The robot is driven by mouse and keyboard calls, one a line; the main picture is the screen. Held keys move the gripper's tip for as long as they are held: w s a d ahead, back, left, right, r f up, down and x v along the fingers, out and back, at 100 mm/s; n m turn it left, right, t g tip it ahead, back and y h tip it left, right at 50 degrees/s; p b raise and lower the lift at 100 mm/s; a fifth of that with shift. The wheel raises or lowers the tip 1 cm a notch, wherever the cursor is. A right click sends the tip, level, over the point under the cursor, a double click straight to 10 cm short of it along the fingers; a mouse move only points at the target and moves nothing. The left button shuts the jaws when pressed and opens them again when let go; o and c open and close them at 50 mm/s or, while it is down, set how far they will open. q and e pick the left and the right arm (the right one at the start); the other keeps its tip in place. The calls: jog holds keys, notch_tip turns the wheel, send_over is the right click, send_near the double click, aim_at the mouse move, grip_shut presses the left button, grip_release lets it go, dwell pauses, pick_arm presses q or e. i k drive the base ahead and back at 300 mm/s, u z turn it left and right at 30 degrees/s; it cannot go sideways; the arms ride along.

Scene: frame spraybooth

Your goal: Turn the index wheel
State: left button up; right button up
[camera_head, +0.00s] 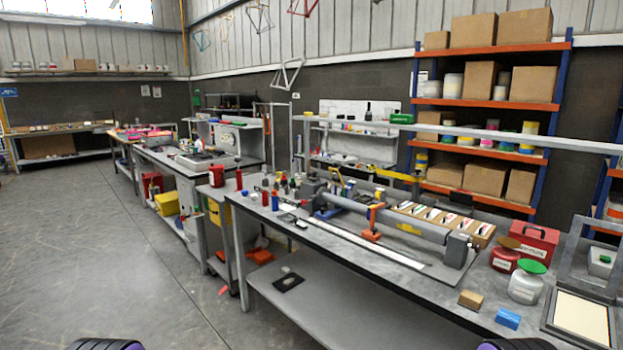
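A long bench fixture holds a thick grey tube (412,229) lying lengthwise on the grey workbench (300,236). At its left end is a dark grey block-like head (312,190) next to a blue clamp (327,207). An orange support (373,222) stands under the tube near its middle, and a dark grey end block (458,250) stands at its right end. I cannot make out which part is the index wheel. Neither gripper shows; only dark, purple-ringed parts of my arms show at the bottom edge, well short of the fixture.
A long pale rail (370,242) lies before the fixture. Open floor (90,240) lies to the left.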

aim_at(313, 178)
jog(key=u, duration=0.6)
jog(key=i, duration=0.45)
jog(key=u, duration=0.6)
jog(key=i, duration=0.9)
jog(key=z, duration=0.6)
jog(key=i, duration=0.7)
jog(key=z, duration=0.6)
